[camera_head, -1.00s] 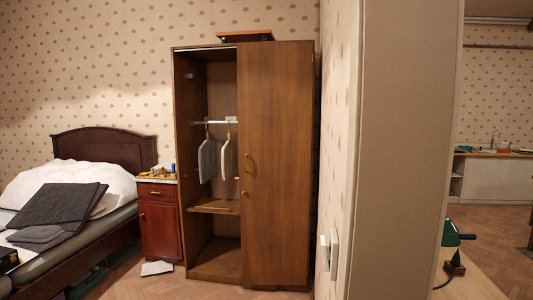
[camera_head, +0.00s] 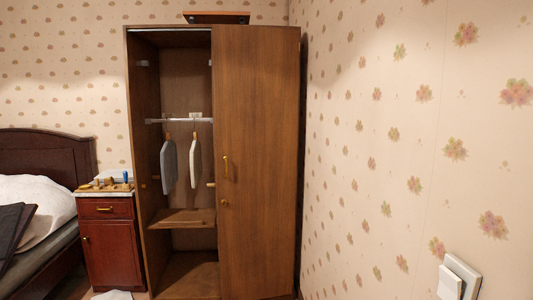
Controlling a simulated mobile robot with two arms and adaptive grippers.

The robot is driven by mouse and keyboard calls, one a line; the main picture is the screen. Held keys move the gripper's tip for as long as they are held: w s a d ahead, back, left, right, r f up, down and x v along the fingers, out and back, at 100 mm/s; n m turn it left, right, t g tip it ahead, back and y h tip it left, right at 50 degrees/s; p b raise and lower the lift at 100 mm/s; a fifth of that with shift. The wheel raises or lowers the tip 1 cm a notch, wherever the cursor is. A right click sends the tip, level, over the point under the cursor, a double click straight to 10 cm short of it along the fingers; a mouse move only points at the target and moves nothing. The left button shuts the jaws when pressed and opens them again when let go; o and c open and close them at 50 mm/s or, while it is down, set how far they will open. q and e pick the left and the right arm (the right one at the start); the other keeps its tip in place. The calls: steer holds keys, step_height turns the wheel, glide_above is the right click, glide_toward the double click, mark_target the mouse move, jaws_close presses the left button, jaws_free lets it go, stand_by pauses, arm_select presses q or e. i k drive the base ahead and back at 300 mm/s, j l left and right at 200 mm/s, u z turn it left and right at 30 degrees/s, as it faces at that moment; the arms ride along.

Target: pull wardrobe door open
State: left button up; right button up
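The brown wooden wardrobe (camera_head: 180,263) stands against the back wall, close to the right-hand wall. Its right door (camera_head: 258,150) is shut and has a small brass handle (camera_head: 226,167) near its left edge, with a small brass knob (camera_head: 224,203) below. The left half is open and shows a rail (camera_head: 180,121) with two hanging garments (camera_head: 168,165) and a shelf (camera_head: 182,218). No left door shows across that opening. Neither of my grippers is in view.
A red-brown bedside cabinet (camera_head: 108,250) with small items on top stands left of the wardrobe. A bed (camera_head: 45,160) is farther left. The patterned wall (camera_head: 400,150) fills the right side, with a white switch (camera_head: 458,279) low on it. A flat object (camera_head: 217,17) lies on the wardrobe.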

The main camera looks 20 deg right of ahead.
mark_target(255, 72)
steer(key=i+l+z, duration=0.25)
steer(key=i, duration=0.3)
steer(key=i+z, duration=0.2)
steer(key=i, duration=0.3)
steer(key=i+l, duration=0.2)
steer(key=l, duration=0.15)
steer(key=i+j, duration=0.55)
steer(key=j, duration=0.15)
steer(key=i+j+z, duration=0.1)
steer(key=i+j, duration=0.45)
steer(key=j, duration=0.1)
